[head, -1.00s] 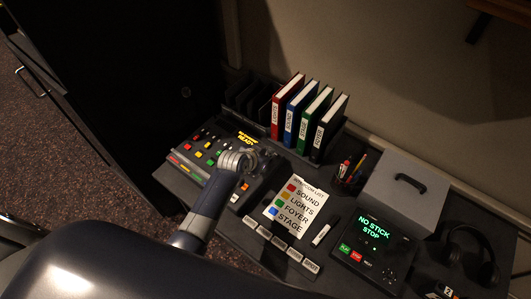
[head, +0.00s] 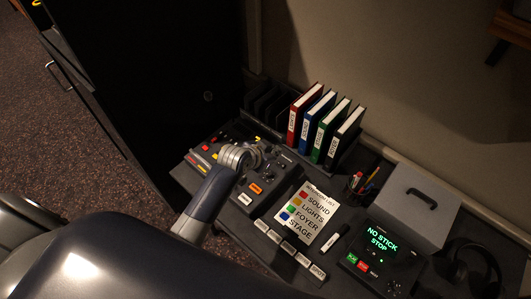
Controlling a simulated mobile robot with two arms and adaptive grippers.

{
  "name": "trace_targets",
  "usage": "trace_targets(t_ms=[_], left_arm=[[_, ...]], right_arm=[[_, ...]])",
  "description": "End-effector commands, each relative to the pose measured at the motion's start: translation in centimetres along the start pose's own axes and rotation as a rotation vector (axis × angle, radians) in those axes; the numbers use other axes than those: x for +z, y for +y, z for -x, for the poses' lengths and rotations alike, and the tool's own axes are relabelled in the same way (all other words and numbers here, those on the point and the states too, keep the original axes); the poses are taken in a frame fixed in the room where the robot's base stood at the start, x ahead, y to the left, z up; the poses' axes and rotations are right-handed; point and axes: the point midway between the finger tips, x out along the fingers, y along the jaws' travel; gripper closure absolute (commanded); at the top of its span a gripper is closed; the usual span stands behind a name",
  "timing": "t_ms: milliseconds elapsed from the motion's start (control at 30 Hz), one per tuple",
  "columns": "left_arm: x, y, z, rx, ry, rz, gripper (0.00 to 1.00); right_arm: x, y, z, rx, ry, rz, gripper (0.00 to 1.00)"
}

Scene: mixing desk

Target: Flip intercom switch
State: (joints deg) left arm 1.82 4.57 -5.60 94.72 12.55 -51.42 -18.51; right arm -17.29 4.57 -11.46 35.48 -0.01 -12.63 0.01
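A dark panel box with orange buttons, which looks like the intercom panel (head: 272,187), stands on the desk just left of the intercom list. The intercom list (head: 312,207) is a white sheet with coloured squares beside SOUND, LIGHTS, FOYER and STAGE. My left gripper (head: 264,159) is low over the panel's back left part and the neighbouring button console. My own wrist hides part of both. Its fingers are dark against dark, so their opening and any contact cannot be made out. The individual switches are too small to read. My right gripper is not in view.
The button console (head: 203,163) is left of the panel. Upright binders (head: 317,117) stand behind it. A pen holder (head: 360,184), grey box (head: 414,205), a unit showing NO STICK STOP (head: 380,244) and headphones (head: 472,267) are to the right. White labels (head: 289,248) line the front.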

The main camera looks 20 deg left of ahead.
Motion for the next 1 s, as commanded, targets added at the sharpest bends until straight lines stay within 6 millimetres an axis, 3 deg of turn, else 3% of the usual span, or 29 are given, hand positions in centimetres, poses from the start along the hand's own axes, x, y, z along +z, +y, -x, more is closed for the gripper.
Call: trace_targets(t_ms=[200, 400, 1000], left_arm=[[0.1, -0.5, 2.7, -0.001, 0.001, 0.0, 1.0], [0.1, -0.7, 4.1, 0.0, 0.0, 0.0, 1.0], [0.1, -0.7, 4.4, 0.0, 0.0, 0.001, 1.0]], right_arm=[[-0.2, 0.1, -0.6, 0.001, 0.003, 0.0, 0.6], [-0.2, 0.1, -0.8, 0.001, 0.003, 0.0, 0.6], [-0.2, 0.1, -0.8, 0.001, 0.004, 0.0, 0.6]])
